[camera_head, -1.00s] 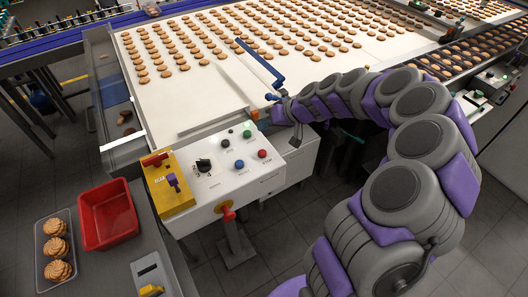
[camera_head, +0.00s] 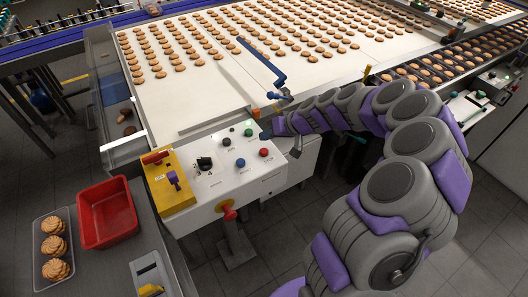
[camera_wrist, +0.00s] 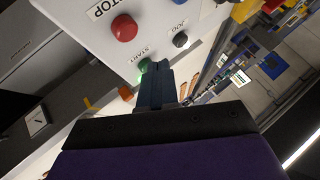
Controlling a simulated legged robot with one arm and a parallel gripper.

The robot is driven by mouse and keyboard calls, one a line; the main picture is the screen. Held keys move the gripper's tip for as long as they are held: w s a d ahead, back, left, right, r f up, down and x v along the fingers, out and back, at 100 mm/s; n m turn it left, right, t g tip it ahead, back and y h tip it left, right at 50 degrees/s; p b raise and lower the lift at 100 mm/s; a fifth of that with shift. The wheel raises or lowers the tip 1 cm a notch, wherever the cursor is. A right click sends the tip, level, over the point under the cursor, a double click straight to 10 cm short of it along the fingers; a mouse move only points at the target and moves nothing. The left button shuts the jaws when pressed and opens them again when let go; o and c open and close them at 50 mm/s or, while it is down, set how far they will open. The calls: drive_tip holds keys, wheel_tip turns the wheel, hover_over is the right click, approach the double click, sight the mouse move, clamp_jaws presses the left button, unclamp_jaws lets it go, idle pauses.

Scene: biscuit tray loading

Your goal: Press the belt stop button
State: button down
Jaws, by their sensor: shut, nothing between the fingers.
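The stop button is the red button (camera_head: 264,152) at the right edge of the white control panel (camera_head: 212,185); in the wrist view the red button (camera_wrist: 124,27) sits beside the label "STOP". The green start button (camera_head: 248,132) lies just beyond it; in the wrist view the green button (camera_wrist: 144,65) is partly covered by my fingertips. My gripper (camera_head: 266,133) is shut and empty at the panel's right edge, by the green button and apart from the red one. In the wrist view its dark fingers (camera_wrist: 152,72) point at the panel; contact cannot be told.
A black button (camera_wrist: 180,39) labelled "JOG" is near the fingers. The panel also has a blue button (camera_head: 240,163), a black rotary switch (camera_head: 204,164) and a red knob (camera_head: 228,213) on its front. A blue diverter bar (camera_head: 262,60) lies over the biscuit belt (camera_head: 190,98) behind.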

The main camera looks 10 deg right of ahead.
sight(267, 151)
drive_tip(key=shift+f+b, duration=1)
drive_tip(key=shift+f, duration=0.85)
idle(0.6)
drive_tip(key=shift+f+b, duration=0.25)
drive_tip(key=shift+b, duration=0.25)
drive_tip(key=shift+f+b, duration=0.45)
drive_tip(key=shift+f, duration=0.1)
idle(0.5)
drive_tip(key=shift+r, duration=0.1)
idle(0.3)
drive_tip(key=shift+r+p, duration=0.3)
drive_tip(key=shift+r, duration=0.6)
drive_tip(key=shift+r+p, duration=0.85)
drive_tip(key=shift+r, duration=1.65)
